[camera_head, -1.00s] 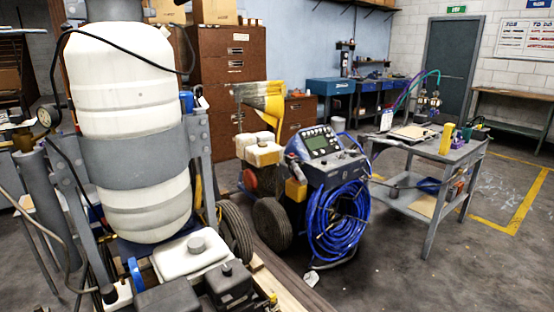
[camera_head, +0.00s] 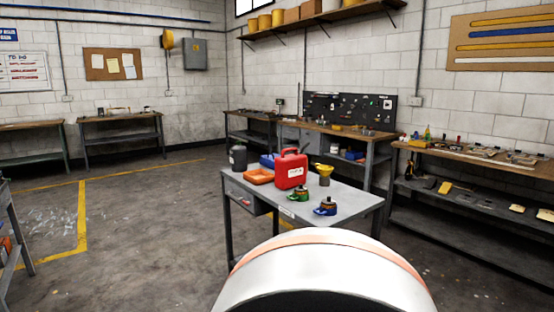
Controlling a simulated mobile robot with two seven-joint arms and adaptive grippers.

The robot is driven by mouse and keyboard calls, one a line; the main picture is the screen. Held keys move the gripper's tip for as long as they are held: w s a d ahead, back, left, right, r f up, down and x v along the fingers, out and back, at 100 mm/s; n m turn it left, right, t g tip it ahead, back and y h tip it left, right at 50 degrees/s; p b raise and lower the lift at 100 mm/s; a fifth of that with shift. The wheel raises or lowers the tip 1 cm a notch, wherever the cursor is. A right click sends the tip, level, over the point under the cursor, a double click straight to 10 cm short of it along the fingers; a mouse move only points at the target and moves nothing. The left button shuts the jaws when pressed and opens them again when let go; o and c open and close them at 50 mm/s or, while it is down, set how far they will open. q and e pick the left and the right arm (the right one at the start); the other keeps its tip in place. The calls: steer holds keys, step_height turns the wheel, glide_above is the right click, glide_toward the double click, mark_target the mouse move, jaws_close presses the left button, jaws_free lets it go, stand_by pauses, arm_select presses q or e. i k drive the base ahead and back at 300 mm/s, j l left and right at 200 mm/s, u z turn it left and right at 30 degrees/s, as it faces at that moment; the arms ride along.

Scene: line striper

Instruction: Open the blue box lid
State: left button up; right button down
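A blue box-like item (camera_head: 268,160) sits on the grey table, partly hidden behind a red can. Whether it has a lid, and whether that is open, I cannot tell. Another small blue box (camera_head: 353,155) is on the lower shelf of the back workbench, too small to show a lid clearly. Neither of my grippers is in view.
The grey table (camera_head: 345,195) also holds the red can (camera_head: 291,170), an orange tray (camera_head: 258,176), a dark container (camera_head: 238,158), a yellow funnel (camera_head: 324,170) and small green and blue items. Workbenches line the walls. Floor at left is open. A rounded white part of mine blocks the bottom.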

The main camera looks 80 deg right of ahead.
mark_target(270, 157)
steer(key=z, duration=2.6)
steer(key=i+l+u, duration=0.15)
steer(key=i, duration=0.4)
steer(key=i+u, duration=0.65)
steer(key=i+l+u, duration=0.2)
steer(key=i+u, duration=0.6)
steer(key=i, duration=1)
steer(key=i+z, duration=0.25)
steer(key=i, duration=0.45)
steer(key=i+j+z, duration=0.2)
steer(key=i, duration=0.5)
steer(key=i+z, duration=0.6)
steer(key=z, duration=0.2)
steer(key=i+z, duration=0.5)
steer(key=z, duration=0.65)
steer(key=i+z, duration=0.15)
steer(key=z, duration=0.25)
steer(key=j+z, duration=0.1)
steer(key=z, duration=0.25)
